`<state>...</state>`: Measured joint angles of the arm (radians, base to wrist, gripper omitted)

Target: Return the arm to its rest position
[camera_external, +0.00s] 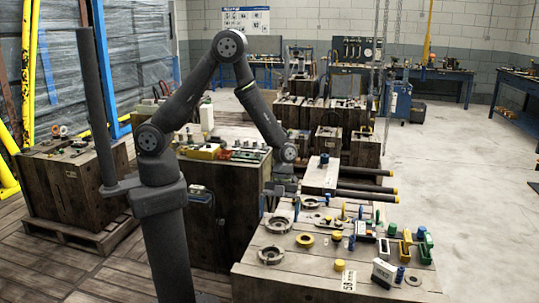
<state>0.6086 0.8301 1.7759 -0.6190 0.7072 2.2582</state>
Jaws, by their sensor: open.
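My arm rises from the lower left, bends over at the top and comes down toward the middle of the picture. My gripper (283,187) is at its end, small and dark, near the back left edge of the front wooden crate (330,283). It is open, and I see nothing held in it. The fingertips are hard to make out against the dark background, and their height above the crate top cannot be told.
The front crate carries grey rings (271,255), a yellow ring (305,240) and several small coloured parts. A pale block (321,176) and dark bars with yellow ends (368,188) lie right of my gripper. More loaded crates stand behind. The floor at right (465,190) is clear.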

